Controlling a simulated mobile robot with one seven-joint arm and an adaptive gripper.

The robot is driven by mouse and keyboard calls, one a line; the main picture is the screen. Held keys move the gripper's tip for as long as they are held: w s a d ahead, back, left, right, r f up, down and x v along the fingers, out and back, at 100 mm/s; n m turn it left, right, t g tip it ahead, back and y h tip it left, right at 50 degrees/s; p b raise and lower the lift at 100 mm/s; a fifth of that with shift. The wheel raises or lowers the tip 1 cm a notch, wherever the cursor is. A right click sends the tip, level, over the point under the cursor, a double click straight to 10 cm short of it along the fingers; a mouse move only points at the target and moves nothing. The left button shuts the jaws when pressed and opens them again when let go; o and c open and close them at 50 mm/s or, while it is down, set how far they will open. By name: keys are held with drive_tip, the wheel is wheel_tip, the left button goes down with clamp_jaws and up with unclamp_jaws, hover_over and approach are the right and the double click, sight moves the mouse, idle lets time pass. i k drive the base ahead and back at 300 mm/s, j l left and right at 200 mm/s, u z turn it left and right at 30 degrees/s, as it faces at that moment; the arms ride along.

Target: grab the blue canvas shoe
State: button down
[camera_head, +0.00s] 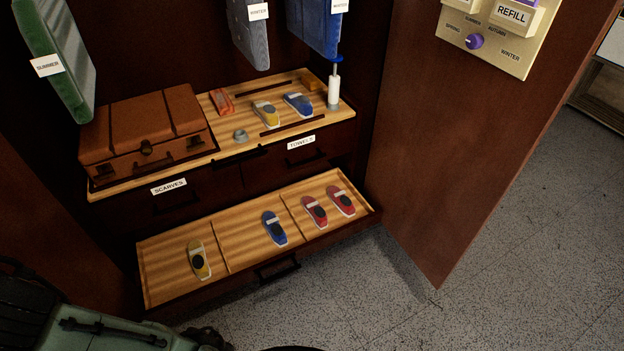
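A blue shoe (274,228) with a pale band and a dark opening lies in the middle compartment of the pulled-out lower drawer. A second blue shoe (298,103) lies on the wooden shelf above, to the right of a yellow shoe (265,113). Both blue shoes lie apart from other things. I cannot tell from the picture which of them is canvas. My gripper is not in view.
The open drawer (160,296) also holds a yellow shoe (199,260) at left and two red shoes (314,211) at right. A brown suitcase (145,135) and a white bottle (334,90) stand on the shelf. An open door (455,130) borders the right; speckled floor lies beyond.

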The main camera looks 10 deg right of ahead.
sight(302, 104)
drive_tip(key=i+l, duration=0.25)
drive_tip(key=i, duration=0.25)
drive_tip(key=i+l+z, duration=0.15)
drive_tip(key=i+l, duration=0.15)
drive_tip(key=i, duration=0.2)
drive_tip(key=i+j, duration=0.3)
drive_tip(key=i, duration=0.1)
